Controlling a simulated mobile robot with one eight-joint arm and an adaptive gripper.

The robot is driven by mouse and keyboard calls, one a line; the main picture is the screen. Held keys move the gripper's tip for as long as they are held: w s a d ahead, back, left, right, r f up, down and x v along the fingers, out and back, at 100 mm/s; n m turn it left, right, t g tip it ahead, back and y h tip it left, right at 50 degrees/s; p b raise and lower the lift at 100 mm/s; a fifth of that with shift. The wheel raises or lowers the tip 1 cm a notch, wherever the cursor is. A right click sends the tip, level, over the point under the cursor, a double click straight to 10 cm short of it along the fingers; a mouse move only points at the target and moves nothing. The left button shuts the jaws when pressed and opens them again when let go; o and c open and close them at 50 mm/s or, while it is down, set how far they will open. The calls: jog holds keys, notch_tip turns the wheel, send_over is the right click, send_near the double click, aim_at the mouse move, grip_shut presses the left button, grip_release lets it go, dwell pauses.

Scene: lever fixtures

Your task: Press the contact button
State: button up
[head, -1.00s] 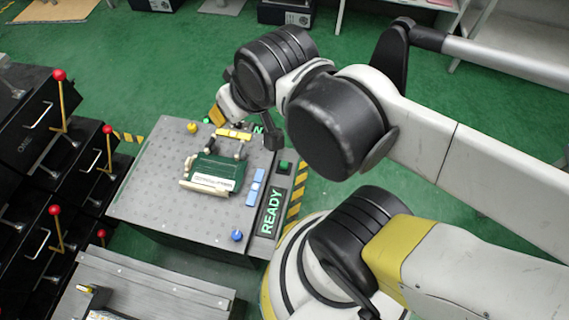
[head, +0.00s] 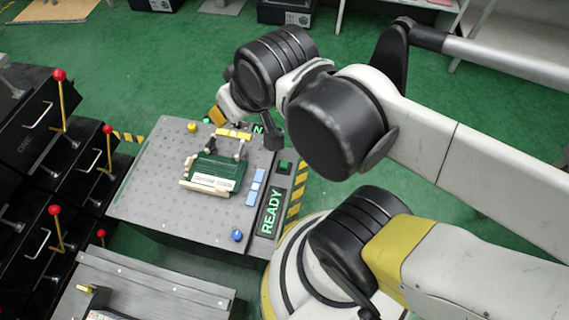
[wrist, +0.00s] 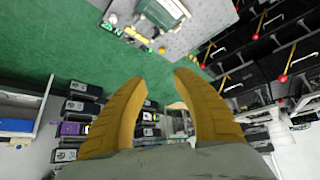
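A green square button (head: 285,166) sits on the right edge strip of the grey fixture table (head: 150,200), just above the lit READY sign. A green unit (head: 212,172) with a white label stands on the table; I cannot read the label surely, nor tell which part is the contact button. My gripper (wrist: 160,78) is open and empty in the wrist view, its two yellow fingers well apart. In the head view only a yellow finger part (head: 217,115) shows, near the table's far edge. The fixture table is at the top of the wrist view (wrist: 205,30), beyond the fingertips.
A yellow knob (head: 192,127), a blue knob (head: 237,235), a yellow bar (head: 233,134) and a blue block (head: 256,187) are on the table. Black cabinets with red-knobbed levers (head: 58,75) stand at the left. A second grey bench (head: 150,280) is in front.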

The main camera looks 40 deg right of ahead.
grip_shut()
dwell(1.1)
